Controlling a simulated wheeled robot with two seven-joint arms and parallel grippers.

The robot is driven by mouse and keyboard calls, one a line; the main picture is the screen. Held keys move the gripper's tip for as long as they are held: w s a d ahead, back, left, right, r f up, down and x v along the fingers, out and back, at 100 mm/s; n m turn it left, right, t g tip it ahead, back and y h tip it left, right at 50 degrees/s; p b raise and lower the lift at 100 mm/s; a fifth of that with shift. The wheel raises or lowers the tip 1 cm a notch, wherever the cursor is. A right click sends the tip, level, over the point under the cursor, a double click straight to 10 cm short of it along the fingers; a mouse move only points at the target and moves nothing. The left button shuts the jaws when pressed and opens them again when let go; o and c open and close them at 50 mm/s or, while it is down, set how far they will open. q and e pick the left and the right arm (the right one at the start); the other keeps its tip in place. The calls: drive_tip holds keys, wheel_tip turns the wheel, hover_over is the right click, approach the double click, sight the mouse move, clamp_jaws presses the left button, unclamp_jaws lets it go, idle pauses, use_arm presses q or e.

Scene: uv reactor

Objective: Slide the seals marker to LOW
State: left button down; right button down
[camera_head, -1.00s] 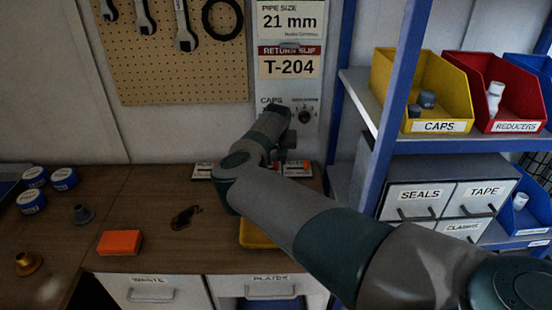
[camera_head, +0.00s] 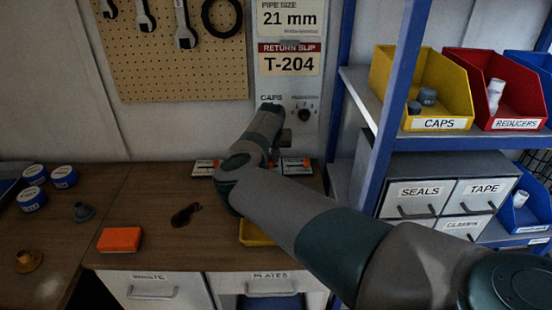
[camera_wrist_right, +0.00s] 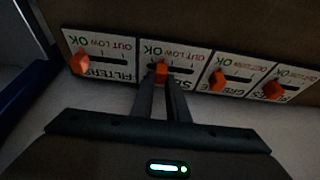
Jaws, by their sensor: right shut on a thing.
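The seals marker (camera_wrist_right: 161,73) is a small orange block in the slot of a white card (camera_wrist_right: 153,48), second from the left in the wrist view. The card's lettering appears upside down there, with OK, LOW and OUT from left to right. The marker sits in the left part of the slot, around OK to LOW; its exact place is hard to tell. My right gripper (camera_wrist_right: 163,84) is shut on it. My left gripper is not in view.
Neighbouring cards with orange markers stand close on both sides, a filters card (camera_wrist_right: 105,62) among them. An orange block (camera_head: 120,240) and a dark object (camera_head: 185,215) lie on the bench (camera_head: 150,195). A blue shelf post (camera_head: 385,130) rises right of my arm.

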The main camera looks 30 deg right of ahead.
drive_tip(key=shift+w+a, duration=0.45)
drive_tip(key=shift+a, duration=0.3)
drive_tip(key=c, duration=1.7)
unclamp_jaws()
drive_tip(key=shift+s+r, duration=0.1)
drive_tip(key=shift+r, duration=0.05)
drive_tip(key=shift+b+v, duration=2.3)
drive_tip(key=shift+v, duration=6.35)
